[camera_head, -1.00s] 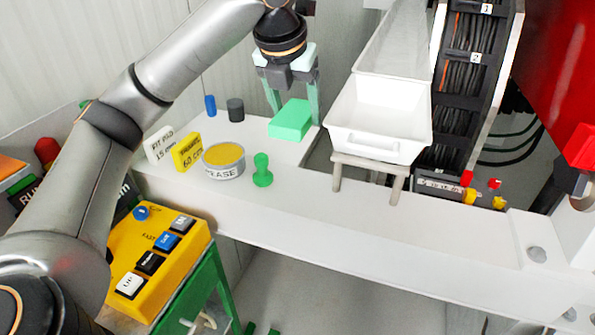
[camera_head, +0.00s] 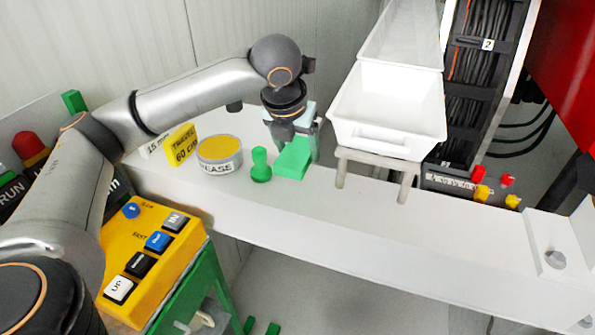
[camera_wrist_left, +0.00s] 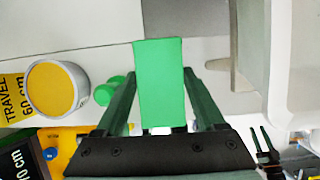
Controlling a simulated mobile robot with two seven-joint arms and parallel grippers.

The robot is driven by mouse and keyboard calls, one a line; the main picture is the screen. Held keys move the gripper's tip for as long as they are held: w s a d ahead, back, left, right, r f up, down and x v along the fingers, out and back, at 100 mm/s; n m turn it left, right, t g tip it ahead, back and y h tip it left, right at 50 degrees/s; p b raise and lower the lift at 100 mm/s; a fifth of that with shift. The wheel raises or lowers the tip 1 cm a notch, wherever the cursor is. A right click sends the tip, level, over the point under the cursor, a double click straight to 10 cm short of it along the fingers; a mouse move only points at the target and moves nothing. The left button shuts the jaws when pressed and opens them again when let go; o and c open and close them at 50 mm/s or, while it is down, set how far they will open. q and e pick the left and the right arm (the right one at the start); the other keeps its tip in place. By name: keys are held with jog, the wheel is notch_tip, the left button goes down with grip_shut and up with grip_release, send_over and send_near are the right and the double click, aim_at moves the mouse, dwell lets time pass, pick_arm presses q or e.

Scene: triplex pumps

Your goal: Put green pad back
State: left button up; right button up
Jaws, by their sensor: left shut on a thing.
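The green pad (camera_head: 293,158) is a bright green block near the front edge of the white bench, just right of a green knobbed peg (camera_head: 260,165). My left gripper (camera_head: 296,146) reaches down from above and is shut on the pad. In the left wrist view the pad (camera_wrist_left: 160,85) stands out between the two dark green fingers (camera_wrist_left: 161,112). I cannot tell whether its underside touches the bench. In that view's lower right corner a small dark two-fingered shape looks like my right gripper, too small to judge; the head view does not show it.
A white trough (camera_head: 388,110) on a metal stand is close to the right of the pad. A grease tin (camera_head: 219,155) and yellow sign (camera_head: 181,146) stand left of the peg. A yellow button box (camera_head: 150,250) is at the lower left. The bench front (camera_head: 400,230) is bare.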

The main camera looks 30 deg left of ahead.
pick_arm(q)
jog(key=shift+f, duration=2.8)
jog(key=o, duration=1.2)
jog(key=shift+c, duration=0.2)
jog(key=v, duration=1.2)
jog(key=shift+s+p, duration=0.1)
jog(key=shift+p, duration=0.2)
jog(key=shift+d, duration=0.1)
